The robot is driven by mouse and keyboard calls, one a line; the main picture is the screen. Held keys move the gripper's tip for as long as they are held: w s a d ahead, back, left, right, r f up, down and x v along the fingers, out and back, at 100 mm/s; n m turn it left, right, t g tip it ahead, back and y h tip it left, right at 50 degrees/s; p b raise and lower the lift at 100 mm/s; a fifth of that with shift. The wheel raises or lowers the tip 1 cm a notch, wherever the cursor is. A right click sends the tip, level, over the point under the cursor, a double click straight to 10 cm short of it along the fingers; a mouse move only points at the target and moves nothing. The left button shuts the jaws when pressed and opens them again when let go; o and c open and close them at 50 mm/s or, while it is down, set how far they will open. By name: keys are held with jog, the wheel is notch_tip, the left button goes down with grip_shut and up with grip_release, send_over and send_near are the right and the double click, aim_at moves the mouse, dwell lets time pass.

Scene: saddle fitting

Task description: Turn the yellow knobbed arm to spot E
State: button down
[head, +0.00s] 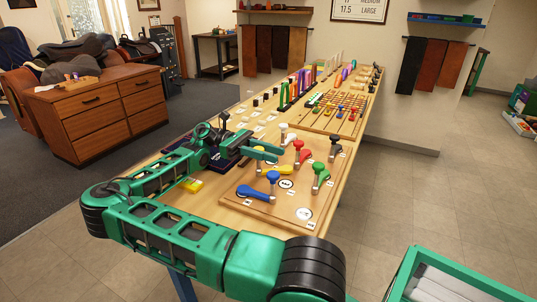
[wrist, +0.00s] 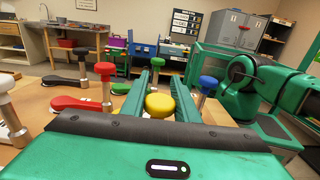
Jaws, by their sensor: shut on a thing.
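My gripper (head: 270,153) reaches in from the left over the knob board (head: 250,202). In the wrist view the yellow knob (wrist: 160,104) stands between the two green fingers (wrist: 160,78), which are shut on it. The yellow arm (head: 283,169) shows in the head view as a short yellow piece low on the board, near the middle. The fingers hide its knob there.
Other knobbed arms stand close by: blue (head: 272,176), green (head: 318,167), red (head: 298,144), white (head: 283,126) and black (head: 335,140). A yellow item (head: 192,185) lies on the table left of the board. Racks of coloured pieces (head: 330,108) fill the far table.

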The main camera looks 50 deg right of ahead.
jog(key=shift+w+r+h, duration=0.1)
jog(key=shift+w+h, duration=0.2)
jog(key=shift+w, duration=0.05)
jog(key=c, duration=1.4)
grip_release()
jog(key=shift+w, duration=0.15)
jog(key=v, duration=1)
jog(key=shift+w, duration=0.35)
jog(key=shift+a, duration=0.1)
